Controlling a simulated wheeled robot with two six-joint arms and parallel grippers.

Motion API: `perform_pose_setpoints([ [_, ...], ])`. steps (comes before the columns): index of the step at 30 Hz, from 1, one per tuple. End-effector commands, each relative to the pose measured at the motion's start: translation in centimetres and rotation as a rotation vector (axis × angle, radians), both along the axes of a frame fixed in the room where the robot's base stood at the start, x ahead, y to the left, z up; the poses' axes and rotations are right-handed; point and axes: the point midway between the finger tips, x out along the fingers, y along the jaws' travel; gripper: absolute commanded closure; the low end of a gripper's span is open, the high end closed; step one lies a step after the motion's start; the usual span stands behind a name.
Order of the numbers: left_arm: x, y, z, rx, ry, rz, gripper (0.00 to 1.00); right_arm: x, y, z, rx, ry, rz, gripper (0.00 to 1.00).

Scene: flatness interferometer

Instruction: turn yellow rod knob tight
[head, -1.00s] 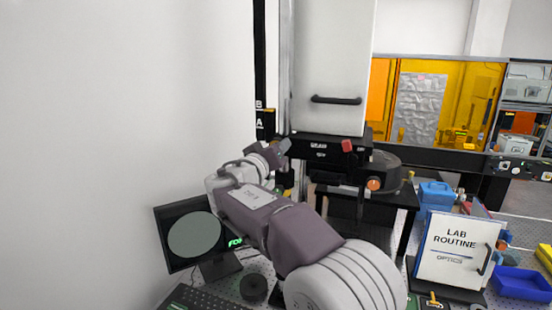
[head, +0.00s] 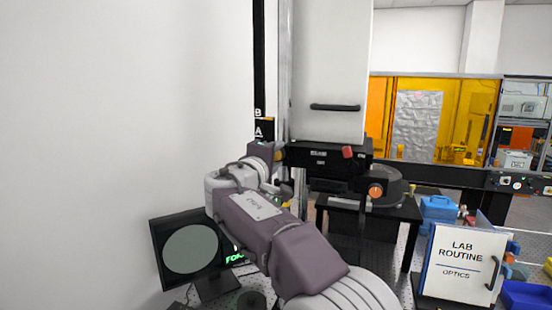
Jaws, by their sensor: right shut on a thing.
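My right gripper (head: 275,152) is at the left end of the black instrument head, beside the black vertical rod. A small yellow-orange knob (head: 281,155) shows at its fingertips, and the gripper is shut on it. The fingers are small and partly hidden by my wrist, so the exact grip is hard to see. The black vertical rod (head: 259,60) carries marks B and A just above the gripper. My left gripper is out of view.
The black instrument head (head: 325,157) has a red knob (head: 348,152) and sits below a white housing (head: 328,65). A monitor (head: 188,250) stands at lower left. White wall fills the left.

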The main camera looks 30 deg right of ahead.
Motion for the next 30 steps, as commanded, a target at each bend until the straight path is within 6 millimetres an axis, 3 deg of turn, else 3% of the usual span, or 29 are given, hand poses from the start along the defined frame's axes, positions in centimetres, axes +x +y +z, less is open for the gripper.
perform_pose_setpoints([
  [12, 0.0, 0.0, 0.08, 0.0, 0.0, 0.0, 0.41, -0.01, -0.03, 0.09, -0.147, 0.172, -0.001, 1.0],
  [30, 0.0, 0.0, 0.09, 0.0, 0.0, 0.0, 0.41, -0.01, -0.02, 0.09, -0.179, 0.21, -0.001, 1.0],
])
